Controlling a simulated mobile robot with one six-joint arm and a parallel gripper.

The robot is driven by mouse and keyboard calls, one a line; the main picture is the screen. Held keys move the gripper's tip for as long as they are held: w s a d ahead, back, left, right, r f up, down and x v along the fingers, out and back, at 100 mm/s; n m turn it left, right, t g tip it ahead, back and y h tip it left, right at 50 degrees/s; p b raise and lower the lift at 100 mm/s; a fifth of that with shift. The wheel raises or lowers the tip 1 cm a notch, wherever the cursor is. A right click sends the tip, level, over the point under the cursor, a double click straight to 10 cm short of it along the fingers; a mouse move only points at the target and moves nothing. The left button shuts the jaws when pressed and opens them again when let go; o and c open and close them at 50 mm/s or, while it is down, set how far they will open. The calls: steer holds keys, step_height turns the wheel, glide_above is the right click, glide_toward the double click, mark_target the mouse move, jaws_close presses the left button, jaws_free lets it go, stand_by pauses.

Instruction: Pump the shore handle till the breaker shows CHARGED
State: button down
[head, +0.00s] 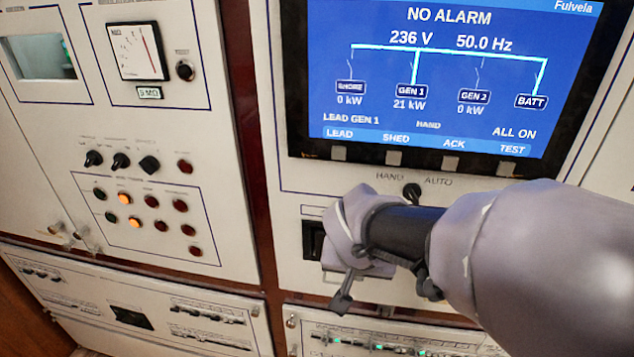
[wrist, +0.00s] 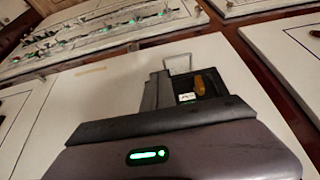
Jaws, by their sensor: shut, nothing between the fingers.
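A black breaker (head: 313,240) is set in the white panel below the screen, partly hidden by my gripper (head: 352,262). In the wrist view the breaker (wrist: 215,88) shows as a dark recess with an orange-yellow piece and a small white window whose marking is too small to read. My gripper's dark fingers (wrist: 158,92) are shut and empty, right beside the recess. I cannot tell whether they touch the breaker. The handle cannot be made out clearly; my gripper may hide it. The name on the breaker's label is not readable.
The screen (head: 435,80) reads NO ALARM, 236 V, SHORE 0 kW and GEN 1 21 kW. A HAND/AUTO knob (head: 411,191) sits just above my arm. Knobs and lamps (head: 130,222) fill the left panel. Switch rows (head: 385,345) lie below.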

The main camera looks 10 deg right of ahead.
steer(key=shift+s+a+f+b, duration=0.1)
steer(key=shift+s+f+b, duration=0.15)
steer(key=shift+f+b, duration=0.2)
stand_by(0.3)
